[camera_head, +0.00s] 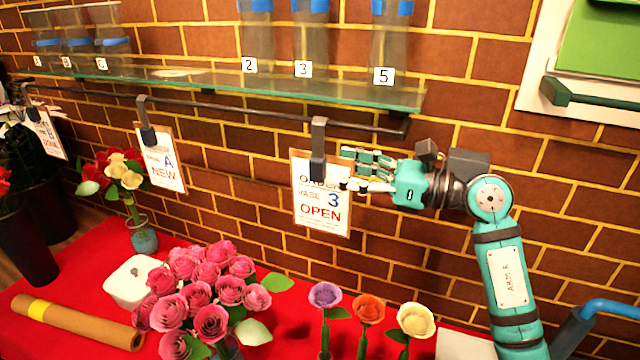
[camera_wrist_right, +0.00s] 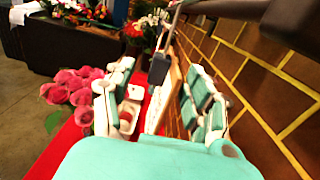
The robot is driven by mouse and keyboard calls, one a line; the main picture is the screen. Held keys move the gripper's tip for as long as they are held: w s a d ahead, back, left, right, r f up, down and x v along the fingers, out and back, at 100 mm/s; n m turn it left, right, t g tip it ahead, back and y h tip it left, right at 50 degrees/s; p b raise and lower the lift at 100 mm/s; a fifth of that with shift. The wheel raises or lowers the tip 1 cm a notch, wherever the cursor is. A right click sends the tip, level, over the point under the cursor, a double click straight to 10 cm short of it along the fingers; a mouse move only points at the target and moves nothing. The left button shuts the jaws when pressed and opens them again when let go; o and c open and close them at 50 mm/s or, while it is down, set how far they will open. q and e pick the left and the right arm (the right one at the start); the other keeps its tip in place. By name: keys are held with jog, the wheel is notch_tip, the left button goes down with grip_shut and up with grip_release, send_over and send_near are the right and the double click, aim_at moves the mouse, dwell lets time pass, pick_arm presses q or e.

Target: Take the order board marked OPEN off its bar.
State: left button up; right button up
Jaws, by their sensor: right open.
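The order board marked OPEN (camera_head: 322,213), with "VASE 3" on it, hangs by a dark hook (camera_head: 318,140) from the bar (camera_head: 260,113) under the glass shelf. My right gripper (camera_head: 350,170) is open at the board's upper right, and its fingers overlap the board's edge in the head view. In the right wrist view the board (camera_wrist_right: 158,100) shows edge-on between the two spread fingers of my right gripper (camera_wrist_right: 160,105), with the hook's dark clip (camera_wrist_right: 159,68) above it. I cannot tell whether a finger touches it. My left gripper is not in view.
A board marked NEW (camera_head: 162,165) hangs farther left. Vases (camera_head: 390,45) stand on the glass shelf (camera_head: 300,88). Below, the red table (camera_head: 70,310) holds pink roses (camera_head: 205,295), single flowers (camera_head: 368,310), a white box (camera_head: 130,282) and a brown roll (camera_head: 75,322).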

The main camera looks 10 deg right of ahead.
aim_at(325, 169)
jog(key=shift+w+a+r+p, duration=0.1)
jog(key=shift+w+a+p, duration=0.2)
jog(key=shift+a+p, duration=0.15)
jog(key=p+x, duration=0.1)
jog(key=x, duration=0.2)
jog(key=p+x, duration=0.1)
jog(key=shift+w+a+f+p, duration=0.1)
jog(key=shift+w+f+p, duration=0.2)
jog(key=shift+f, duration=0.1)
jog(key=shift+a, duration=0.1)
jog(key=shift+c, duration=1.1)
grip_shut()
